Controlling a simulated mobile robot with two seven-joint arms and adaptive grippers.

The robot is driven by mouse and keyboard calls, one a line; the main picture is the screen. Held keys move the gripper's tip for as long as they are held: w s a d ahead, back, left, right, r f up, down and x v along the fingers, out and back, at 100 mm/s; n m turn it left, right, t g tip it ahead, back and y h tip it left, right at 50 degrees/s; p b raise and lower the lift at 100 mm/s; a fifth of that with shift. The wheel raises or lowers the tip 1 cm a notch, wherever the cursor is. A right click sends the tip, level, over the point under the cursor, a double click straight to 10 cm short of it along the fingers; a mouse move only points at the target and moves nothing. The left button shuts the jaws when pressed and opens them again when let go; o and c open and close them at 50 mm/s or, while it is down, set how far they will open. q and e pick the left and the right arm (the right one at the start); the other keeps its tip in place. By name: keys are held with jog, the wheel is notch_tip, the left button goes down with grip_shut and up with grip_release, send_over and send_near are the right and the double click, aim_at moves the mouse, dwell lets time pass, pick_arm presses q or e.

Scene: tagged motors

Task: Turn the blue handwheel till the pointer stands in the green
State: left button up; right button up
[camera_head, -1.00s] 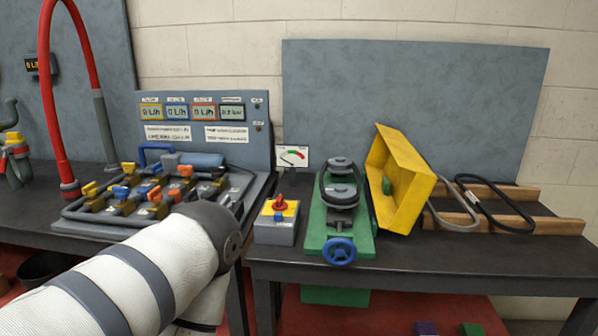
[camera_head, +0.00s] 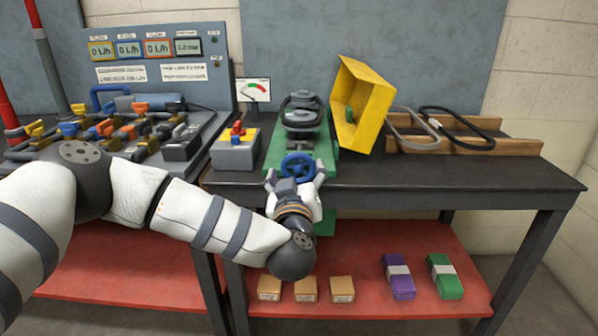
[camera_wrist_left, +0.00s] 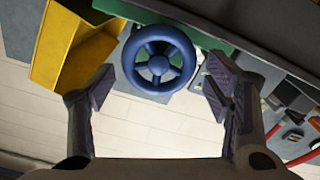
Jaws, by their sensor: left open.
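The blue handwheel (camera_head: 298,167) is at the front end of the green motor base (camera_head: 325,150), by the table's front edge. My left gripper (camera_head: 295,180) is open just in front of it. In the left wrist view the handwheel (camera_wrist_left: 158,62) shows between and a little beyond the open fingers (camera_wrist_left: 161,92), with a gap on both sides. The gauge (camera_head: 254,91) stands behind, a white card with a coloured arc. Its pointer looks to be left of the green part, though it is small. My right gripper is not in view.
A yellow guard (camera_head: 361,104) stands open right of the pulleys. A grey switch box (camera_head: 235,153) with a red knob is to the left. Belts (camera_head: 455,128) lie on wooden rails at right. Boxes (camera_head: 398,280) sit on the red lower shelf.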

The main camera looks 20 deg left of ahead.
aim_at(298, 169)
pick_arm(q)
jog(key=x, duration=0.3)
jog(key=shift+w, duration=0.15)
jog(key=shift+c, duration=0.3)
